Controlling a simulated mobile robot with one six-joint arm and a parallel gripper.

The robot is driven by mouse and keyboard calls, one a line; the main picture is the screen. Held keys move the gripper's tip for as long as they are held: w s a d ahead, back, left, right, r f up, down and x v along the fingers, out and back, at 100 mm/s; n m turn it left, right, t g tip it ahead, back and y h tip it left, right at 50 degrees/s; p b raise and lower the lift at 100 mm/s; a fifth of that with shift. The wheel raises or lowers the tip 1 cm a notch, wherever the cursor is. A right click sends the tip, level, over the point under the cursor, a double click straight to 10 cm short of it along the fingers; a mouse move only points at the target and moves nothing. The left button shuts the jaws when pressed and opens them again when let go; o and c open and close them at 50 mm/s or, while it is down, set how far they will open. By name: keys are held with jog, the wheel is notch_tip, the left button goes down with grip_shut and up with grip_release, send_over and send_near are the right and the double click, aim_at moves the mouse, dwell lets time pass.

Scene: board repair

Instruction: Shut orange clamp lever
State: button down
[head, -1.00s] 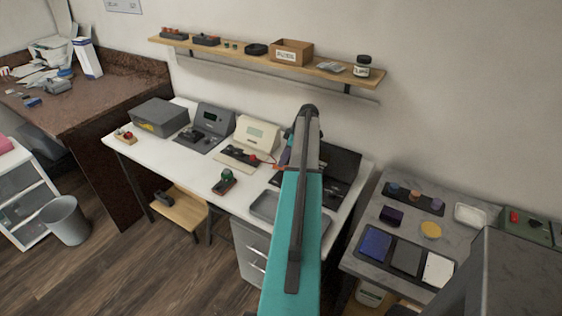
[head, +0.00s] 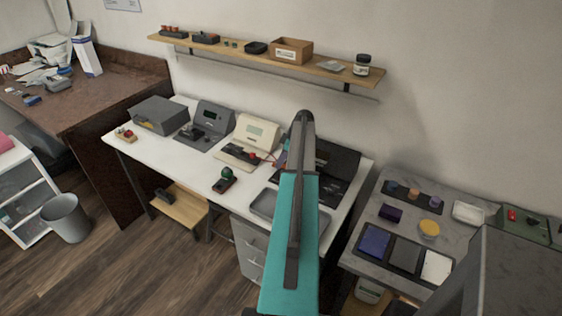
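I cannot make out the orange clamp lever for certain. A small red-orange part (head: 270,157) shows at the right end of the cream device's base, just left of my arm. Whether it belongs to a clamp is too small to tell. My teal and dark grey arm reaches up the middle of the picture over the white bench (head: 165,150). My gripper is hidden behind the arm links, so its fingers and what they touch do not show. A black open case or board holder (head: 337,163) lies partly behind the arm.
A cream device (head: 257,132) and a grey device (head: 213,117) stand on the bench. A green-topped tool (head: 226,177) and a grey tray (head: 263,203) are near its front edge. A shelf (head: 225,52) runs above. A grey side table (head: 395,222) stands at right.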

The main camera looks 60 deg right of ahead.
jog(key=shift+d+f+m+b, duration=0.15)
jog(key=shift+m+b, duration=0.15)
jog(key=shift+b, duration=0.4)
jog(key=c, duration=1.6)
grip_release()
jog(key=shift+c, duration=0.2)
jog(key=shift+r, duration=0.25)
jog(key=b+v, duration=0.4)
jog(key=v, duration=0.9)
jog(key=shift+s+r, duration=0.25)
jog(key=shift+r, duration=0.05)
